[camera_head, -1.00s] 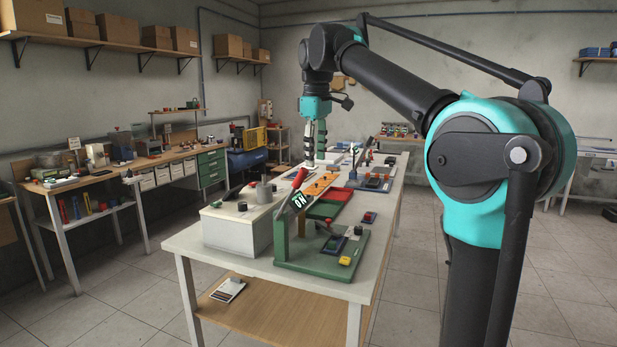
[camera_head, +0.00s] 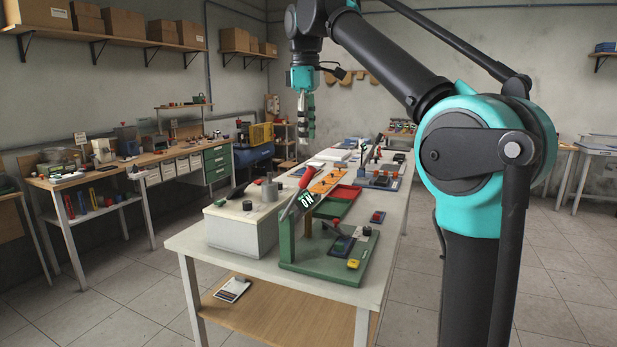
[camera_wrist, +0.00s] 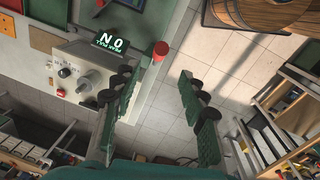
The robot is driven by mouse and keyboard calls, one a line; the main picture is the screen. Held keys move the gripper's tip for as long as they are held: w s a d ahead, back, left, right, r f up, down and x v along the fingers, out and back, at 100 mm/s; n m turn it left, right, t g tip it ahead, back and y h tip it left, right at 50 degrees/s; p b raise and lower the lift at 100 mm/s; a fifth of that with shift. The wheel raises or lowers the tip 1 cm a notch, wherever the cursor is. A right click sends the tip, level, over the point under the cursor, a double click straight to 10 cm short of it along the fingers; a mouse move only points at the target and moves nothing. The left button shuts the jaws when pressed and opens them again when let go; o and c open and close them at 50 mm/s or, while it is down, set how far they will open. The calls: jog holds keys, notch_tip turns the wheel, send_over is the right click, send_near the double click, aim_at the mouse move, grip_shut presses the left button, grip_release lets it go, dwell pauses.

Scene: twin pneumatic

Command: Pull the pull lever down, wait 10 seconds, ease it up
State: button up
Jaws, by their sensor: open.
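The pull lever (camera_head: 304,181) has a red grip and slants up from a green stand (camera_head: 285,235) at the near end of the table. A black tag with white letters (camera_head: 302,203) is at the lever. In the wrist view the lever's red end (camera_wrist: 160,51) and the black tag (camera_wrist: 111,41) show beyond my fingertips. My gripper (camera_head: 307,138) is open and empty, in the air above the table. Its two padded fingers (camera_wrist: 157,78) are spread apart, with the red end between them in the picture but not held.
A pale box with knobs (camera_head: 232,230) stands left of the green stand, close to the lever. A side bench (camera_head: 120,172) runs along the left wall.

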aim_at(308, 181)
jog(key=f, duration=0.8)
jog(key=w+f, duration=0.1)
jog(key=f, duration=0.3)
jog(key=shift+d+f, duration=0.1)
grip_shut()
